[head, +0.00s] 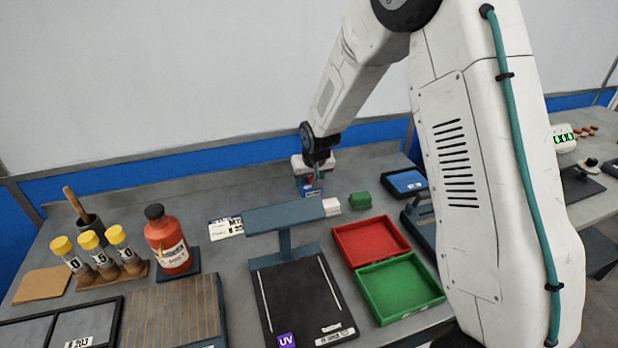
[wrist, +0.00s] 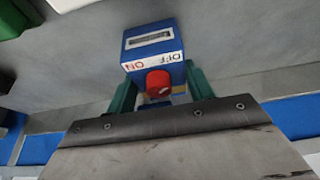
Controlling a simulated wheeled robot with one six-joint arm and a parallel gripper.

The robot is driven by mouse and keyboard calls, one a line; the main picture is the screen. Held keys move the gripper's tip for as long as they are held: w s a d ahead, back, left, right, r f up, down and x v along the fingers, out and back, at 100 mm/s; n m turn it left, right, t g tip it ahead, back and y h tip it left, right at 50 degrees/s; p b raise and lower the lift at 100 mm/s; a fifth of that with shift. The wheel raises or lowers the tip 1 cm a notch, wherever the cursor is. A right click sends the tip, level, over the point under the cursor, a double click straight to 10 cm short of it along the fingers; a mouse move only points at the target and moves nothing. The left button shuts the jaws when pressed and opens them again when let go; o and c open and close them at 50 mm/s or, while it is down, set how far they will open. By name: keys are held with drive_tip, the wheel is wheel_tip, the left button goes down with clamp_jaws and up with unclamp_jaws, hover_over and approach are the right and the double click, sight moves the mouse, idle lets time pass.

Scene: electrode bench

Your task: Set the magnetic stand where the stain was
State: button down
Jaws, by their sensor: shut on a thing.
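The magnetic stand (wrist: 152,50) is a blue block with a white ON/OFF label and a red knob. It fills the upper middle of the wrist view, between and beyond the green fingers of my gripper (wrist: 160,88). In the head view my gripper (head: 312,172) points down at the back of the bench, and part of the blue stand (head: 312,191) shows below it. My gripper is shut on the stand. I cannot tell whether its base touches the bench. No stain shows; the fingers and stand hide part of the bench there.
A raised bar (head: 285,219) over a black UV plate (head: 300,297) stands in front of the stand. A green block (head: 360,201), a red tray (head: 370,240) and a green tray (head: 399,288) are to the right. A red bottle (head: 168,243) and capped vials stand left.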

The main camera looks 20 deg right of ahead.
drive_tip(key=c, duration=0.6)
unclamp_jaws()
drive_tip(key=v, duration=1.2)
drive_tip(key=s+d+r+g, duration=0.1)
drive_tip(key=s+r, duration=0.4)
drive_tip(key=s, duration=0.3)
drive_tip(key=s+d+r, duration=0.1)
drive_tip(key=s+r, duration=0.5)
drive_tip(key=s, duration=0.9)
drive_tip(key=s+r+g, duration=0.1)
drive_tip(key=s, duration=0.6)
drive_tip(key=s+d+r+g, duration=0.1)
drive_tip(key=s, duration=0.7)
drive_tip(key=shift+r, duration=0.15)
